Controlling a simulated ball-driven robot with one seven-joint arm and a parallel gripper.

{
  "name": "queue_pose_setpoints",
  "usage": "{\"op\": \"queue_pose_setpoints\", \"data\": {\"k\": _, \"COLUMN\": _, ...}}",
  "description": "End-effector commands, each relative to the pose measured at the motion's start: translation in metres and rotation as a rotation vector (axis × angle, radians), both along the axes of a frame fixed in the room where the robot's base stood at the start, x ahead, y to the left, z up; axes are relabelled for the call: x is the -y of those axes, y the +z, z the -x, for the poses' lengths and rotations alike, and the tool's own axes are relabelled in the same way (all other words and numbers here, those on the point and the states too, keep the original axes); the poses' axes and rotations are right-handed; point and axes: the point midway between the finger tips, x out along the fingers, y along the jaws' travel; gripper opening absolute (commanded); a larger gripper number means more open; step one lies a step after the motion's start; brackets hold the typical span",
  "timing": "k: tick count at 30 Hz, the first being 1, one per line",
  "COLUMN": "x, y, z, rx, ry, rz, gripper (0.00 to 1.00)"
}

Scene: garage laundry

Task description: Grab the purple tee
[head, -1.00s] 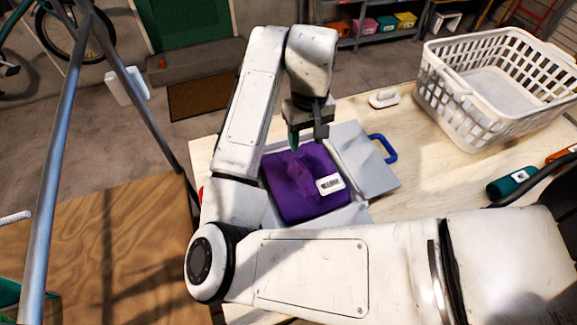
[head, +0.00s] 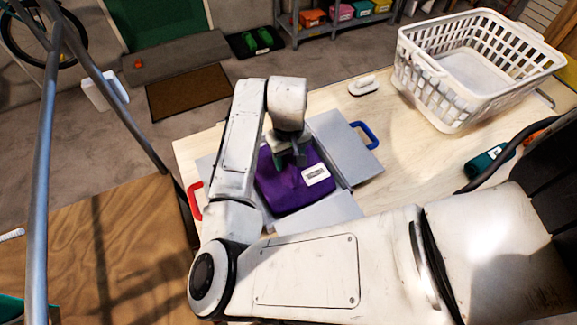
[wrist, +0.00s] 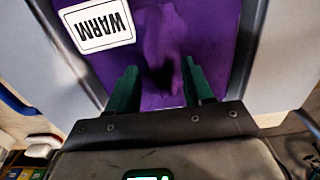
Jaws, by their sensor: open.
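The purple tee (head: 290,195) lies folded on a grey folding board (head: 340,140) on the table. A white label (head: 315,174) is on it; in the wrist view it reads "WARM", upside down. My gripper (head: 290,160) is over the tee's far part, pointing down. In the wrist view, the green fingers of my gripper (wrist: 160,82) are apart, with a raised fold of the purple tee (wrist: 165,45) between and beyond them. I cannot tell whether the fingertips touch the cloth. My arm hides part of the board's near side.
The board has a blue handle (head: 366,134) at right and a red one (head: 195,201) at left. A white laundry basket (head: 440,85) stands at the table's far right. A white brush-like item (head: 363,86) and a dark green bottle (head: 487,161) lie on the table, with bare tabletop between.

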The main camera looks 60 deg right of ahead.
Motion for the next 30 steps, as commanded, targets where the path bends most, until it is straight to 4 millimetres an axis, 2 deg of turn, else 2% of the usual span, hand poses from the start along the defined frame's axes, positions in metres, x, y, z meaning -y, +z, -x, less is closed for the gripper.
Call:
{"op": "queue_pose_setpoints", "data": {"k": 4, "x": 0.0, "y": 0.0001, "z": -0.0001, "rx": 0.0, "ry": 0.0, "rz": 0.0, "gripper": 0.51}}
{"op": "queue_pose_setpoints", "data": {"k": 20, "x": -0.0001, "y": 0.0006, "z": -0.0002, "rx": 0.0, "ry": 0.0, "rz": 0.0, "gripper": 0.0}}
{"op": "queue_pose_setpoints", "data": {"k": 30, "x": -0.0001, "y": 0.0007, "z": -0.0003, "rx": 0.0, "ry": 0.0, "rz": 0.0, "gripper": 0.0}}
